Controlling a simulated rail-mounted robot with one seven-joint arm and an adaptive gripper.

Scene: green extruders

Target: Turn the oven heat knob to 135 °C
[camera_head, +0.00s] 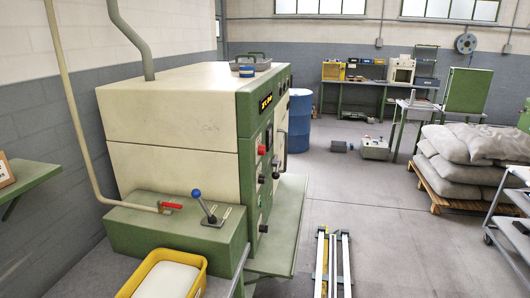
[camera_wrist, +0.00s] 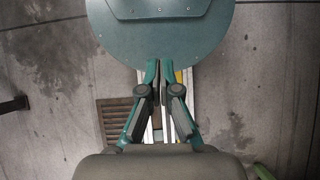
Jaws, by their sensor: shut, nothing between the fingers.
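The oven is likely the large cream and green machine (camera_head: 170,115) at the left in the head view, seen from its side at a slant. Its green front panel bears a small lit display (camera_head: 265,102), a red knob (camera_head: 262,150) and dark knobs (camera_head: 261,179). I cannot tell which one sets the heat, and no scale marks or numbers are readable. My gripper (camera_wrist: 160,76) shows in the wrist view, its two dark and teal fingers together with nothing between them. It points over the floor, away from any knob. It is not seen in the head view.
A blue-knobbed lever (camera_head: 197,194) and a yellow tray (camera_head: 160,277) are near the machine's near end. A green shelf (camera_head: 289,215) juts below the front panel. Floor rails (camera_head: 333,262) run alongside. Stacked sacks (camera_head: 470,160) stand right. Floor between is mostly clear.

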